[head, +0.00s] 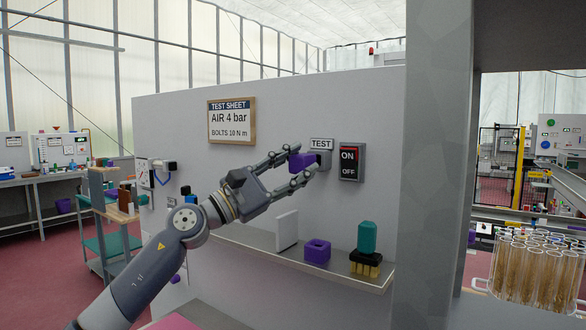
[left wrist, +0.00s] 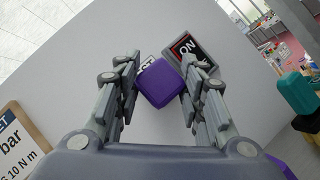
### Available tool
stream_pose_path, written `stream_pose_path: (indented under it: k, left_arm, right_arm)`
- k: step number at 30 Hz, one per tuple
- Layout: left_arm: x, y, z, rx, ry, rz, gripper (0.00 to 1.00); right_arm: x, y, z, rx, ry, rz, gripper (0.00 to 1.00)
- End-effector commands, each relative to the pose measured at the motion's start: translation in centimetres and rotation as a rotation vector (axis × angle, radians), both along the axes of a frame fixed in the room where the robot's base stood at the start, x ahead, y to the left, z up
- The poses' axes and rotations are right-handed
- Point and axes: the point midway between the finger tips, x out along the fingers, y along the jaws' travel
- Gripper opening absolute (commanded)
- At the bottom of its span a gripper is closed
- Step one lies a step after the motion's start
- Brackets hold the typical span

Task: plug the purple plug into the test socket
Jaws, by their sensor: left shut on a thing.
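The purple plug (head: 301,160) is between the fingers of my left gripper (head: 304,164), which is shut on it. The plug also shows in the left wrist view (left wrist: 159,83), with a finger on each side. The test socket (head: 323,155) is a grey box on the wall under a sign (head: 321,144) reading TEST. The plug is right at the left side of the socket in the head view; I cannot tell whether it is in it. In the left wrist view the plug hides the socket and part of the sign. My right gripper is not in view.
An ON/OFF switch box (head: 351,162) sits on the wall just right of the socket. A grey pillar (head: 436,160) stands to the right.

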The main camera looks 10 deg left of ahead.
Motion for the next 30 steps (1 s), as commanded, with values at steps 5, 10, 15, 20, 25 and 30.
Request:
stream_pose_path:
  k: [5, 10, 15, 20, 25, 30]
  left_arm:
    - [0.5, -0.2, 0.0, -0.001, -0.001, 0.002, 0.12]
    - [0.9, -0.4, 0.1, 0.0, -0.002, 0.0, 0.12]
    - [1.4, -0.6, 0.1, -0.001, -0.001, 0.0, 0.12]
    - [1.9, -0.8, 0.0, -0.001, -0.002, 0.001, 0.12]
    - [2.4, -1.0, 0.0, -0.002, 0.0, -0.001, 0.12]
    - [2.6, -1.1, 0.1, 0.0, -0.001, 0.0, 0.39]
  right_arm:
    - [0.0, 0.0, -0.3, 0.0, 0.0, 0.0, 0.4]
    - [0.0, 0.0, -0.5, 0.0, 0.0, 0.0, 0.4]
    - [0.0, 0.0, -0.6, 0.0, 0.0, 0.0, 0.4]
    - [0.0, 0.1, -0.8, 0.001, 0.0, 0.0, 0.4]
    - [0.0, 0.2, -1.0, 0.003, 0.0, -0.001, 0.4]
    - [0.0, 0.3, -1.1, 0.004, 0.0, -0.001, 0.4]
